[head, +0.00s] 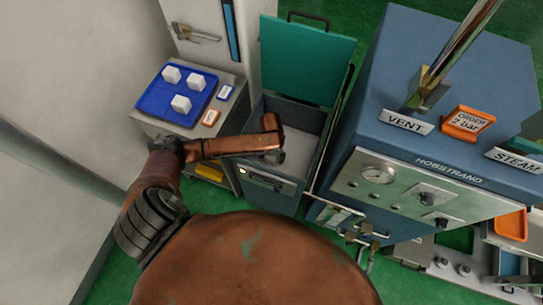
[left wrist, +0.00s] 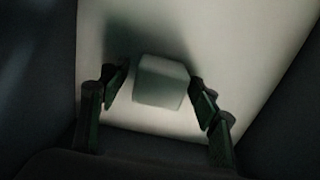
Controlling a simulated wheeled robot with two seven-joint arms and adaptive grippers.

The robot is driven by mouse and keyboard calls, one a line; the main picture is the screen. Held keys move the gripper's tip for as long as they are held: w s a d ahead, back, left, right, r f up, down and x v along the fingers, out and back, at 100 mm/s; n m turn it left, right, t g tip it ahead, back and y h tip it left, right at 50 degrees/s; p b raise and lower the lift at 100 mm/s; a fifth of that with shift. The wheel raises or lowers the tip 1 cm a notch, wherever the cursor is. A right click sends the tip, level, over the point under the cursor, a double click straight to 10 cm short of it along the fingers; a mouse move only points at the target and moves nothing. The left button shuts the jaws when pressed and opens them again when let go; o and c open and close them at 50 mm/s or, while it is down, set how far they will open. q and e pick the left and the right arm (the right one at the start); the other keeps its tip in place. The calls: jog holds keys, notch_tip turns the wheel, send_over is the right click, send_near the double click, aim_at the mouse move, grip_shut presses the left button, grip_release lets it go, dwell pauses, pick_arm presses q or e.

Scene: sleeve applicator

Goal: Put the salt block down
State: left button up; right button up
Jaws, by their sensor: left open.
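A pale salt block (left wrist: 160,80) shows in the left wrist view, over or on the light floor (left wrist: 225,35) of a dark-walled bin. My left gripper (left wrist: 159,86) is open, with one finger on each side of the block and a narrow gap on both sides. I cannot tell for sure whether the block rests on the floor. In the head view my left arm reaches into the open grey bin (head: 268,190) with the raised teal lid (head: 308,62). The gripper (head: 276,156) is partly hidden there, and the block is hidden. My right gripper is not in view.
Left of the bin, a blue tray (head: 152,103) with three white blocks (head: 180,103) sits on a small grey table. A large blue machine (head: 420,150) with a gauge and knobs stands close to the bin's right. The bin's walls surround my gripper.

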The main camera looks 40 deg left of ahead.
pick_arm(q)
jog(key=shift+r, duration=0.15)
notch_tip(320, 180, up, 12)
jog(key=p, duration=0.4)
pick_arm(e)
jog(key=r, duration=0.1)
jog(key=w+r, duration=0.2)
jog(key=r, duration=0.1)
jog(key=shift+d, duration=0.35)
pick_arm(q)
jog(key=shift+r, duration=0.1)
